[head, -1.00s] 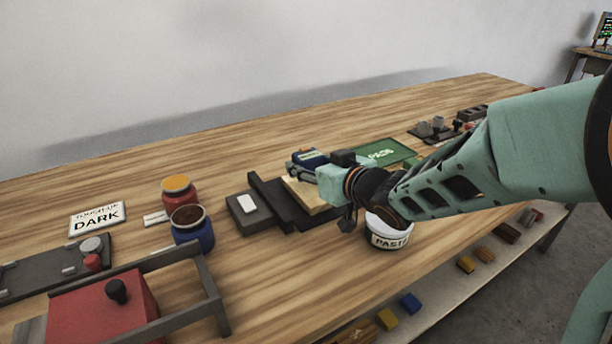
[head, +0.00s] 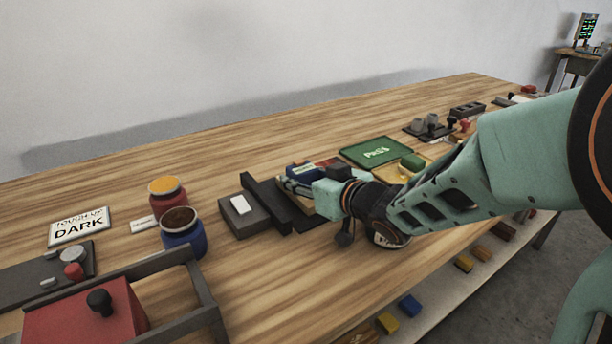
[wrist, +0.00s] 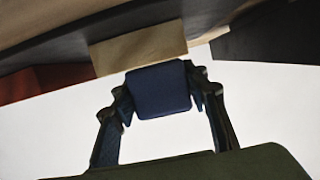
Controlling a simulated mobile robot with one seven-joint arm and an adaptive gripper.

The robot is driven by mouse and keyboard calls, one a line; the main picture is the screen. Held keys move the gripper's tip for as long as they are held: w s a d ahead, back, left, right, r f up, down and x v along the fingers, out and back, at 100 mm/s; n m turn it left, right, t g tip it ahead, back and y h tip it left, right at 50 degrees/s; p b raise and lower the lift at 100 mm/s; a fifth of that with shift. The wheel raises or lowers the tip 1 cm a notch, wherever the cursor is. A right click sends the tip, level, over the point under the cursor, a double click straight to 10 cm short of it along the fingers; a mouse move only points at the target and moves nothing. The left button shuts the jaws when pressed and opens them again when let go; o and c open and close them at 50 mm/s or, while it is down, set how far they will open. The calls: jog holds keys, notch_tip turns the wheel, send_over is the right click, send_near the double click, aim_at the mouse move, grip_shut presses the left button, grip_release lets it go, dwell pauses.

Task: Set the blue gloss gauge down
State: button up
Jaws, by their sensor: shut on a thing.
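The blue gloss gauge (head: 301,171) is between the fingers of my gripper (head: 290,186), over the dark fixture in the middle of the bench. In the wrist view, the gauge (wrist: 158,90) shows as a dark blue block with a finger on each side. My gripper (wrist: 160,95) is shut on it. A tan wooden block (wrist: 138,48) lies just beyond the gauge there. I cannot tell whether the gauge touches anything below. In the head view, my gripper hides most of the tan block.
A green PASS mat (head: 378,151) lies behind my arm. The dark fixture (head: 266,205) has a grey pad beside it. Red (head: 168,188) and blue (head: 184,236) jars stand left. My wrist partly hides a white paste tub (head: 388,238). The bench's rear left is clear.

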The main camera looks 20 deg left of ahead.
jog(key=o, duration=1.6)
jog(key=shift+c, duration=0.2)
jog(key=shift+r, duration=0.1)
jog(key=shift+s+d+r+p, duration=0.1)
jog(key=shift+d+r+p, duration=0.1)
jog(key=shift+p, duration=0.15)
jog(key=p+v, duration=0.3)
jog(key=v, duration=0.7)
jog(key=shift+s+d+r, duration=0.15)
jog(key=shift+s+d, duration=0.05)
jog(key=shift+d, duration=0.1)
jog(key=shift+s+d, duration=0.25)
jog(key=shift+s, duration=0.05)
jog(key=shift+d+r+p, duration=0.1)
jog(key=shift+r+p, duration=0.05)
jog(key=shift+p, duration=0.25)
